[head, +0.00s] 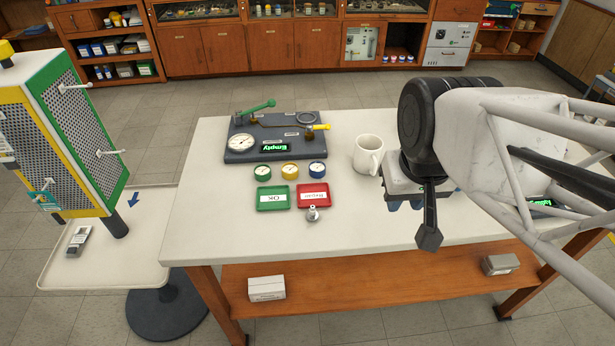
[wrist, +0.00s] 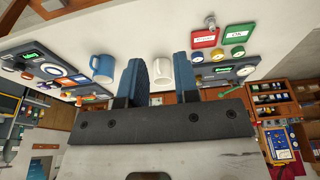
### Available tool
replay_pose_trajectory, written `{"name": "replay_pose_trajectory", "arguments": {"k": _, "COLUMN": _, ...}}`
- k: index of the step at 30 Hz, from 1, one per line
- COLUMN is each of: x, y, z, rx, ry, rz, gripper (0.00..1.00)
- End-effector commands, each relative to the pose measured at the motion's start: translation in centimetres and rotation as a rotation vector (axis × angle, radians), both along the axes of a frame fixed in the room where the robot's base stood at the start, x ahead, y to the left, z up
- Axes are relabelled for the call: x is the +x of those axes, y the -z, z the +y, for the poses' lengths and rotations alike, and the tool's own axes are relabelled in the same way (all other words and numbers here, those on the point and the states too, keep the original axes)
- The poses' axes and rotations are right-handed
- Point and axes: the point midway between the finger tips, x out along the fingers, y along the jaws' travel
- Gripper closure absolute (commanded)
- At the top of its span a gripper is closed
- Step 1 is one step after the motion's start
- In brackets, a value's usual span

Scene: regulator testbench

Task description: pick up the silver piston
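The silver piston (head: 312,215) is a small metal piece on the white table, right at the front edge of the red tray (head: 325,190). I cannot tell whether it touches the tray. It also shows in the wrist view (wrist: 210,22), near the top, beside the red tray (wrist: 205,40). My gripper (head: 405,204) hangs over the right part of the table, to the right of the piston and apart from it. In the wrist view its two blue fingers (wrist: 158,63) are spread with nothing between them. In the head view my arm hides much of the gripper.
A white mug (head: 368,155) stands behind my gripper; a blue mug (wrist: 103,68) shows in the wrist view. A green tray (head: 273,198) and three small gauges (head: 289,171) lie near the piston. A dark testbench panel (head: 240,154) is behind. The table's front left is clear.

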Motion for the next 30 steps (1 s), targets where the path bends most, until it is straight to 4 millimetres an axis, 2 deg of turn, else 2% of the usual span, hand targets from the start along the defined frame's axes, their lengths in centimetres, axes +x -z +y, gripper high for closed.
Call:
{"name": "replay_pose_trajectory", "arguments": {"k": 5, "x": 0.1, "y": 0.3, "z": 0.1, "rx": 0.013, "ry": 0.011, "rz": 0.009, "gripper": 0.71}}
{"name": "replay_pose_trajectory", "arguments": {"k": 11, "x": 0.7, "y": 1.9, "z": 1.1, "rx": 0.106, "ry": 0.090, "rz": 0.065, "gripper": 0.71}}
{"name": "replay_pose_trajectory", "arguments": {"k": 20, "x": 2.8, "y": 6.7, "z": 4.1, "rx": 0.408, "ry": 0.380, "rz": 0.254, "gripper": 0.71}}
{"name": "replay_pose_trajectory", "arguments": {"k": 30, "x": 6.5, "y": 11.8, "z": 7.1, "rx": 0.777, "ry": 0.800, "rz": 0.493, "gripper": 0.71}}
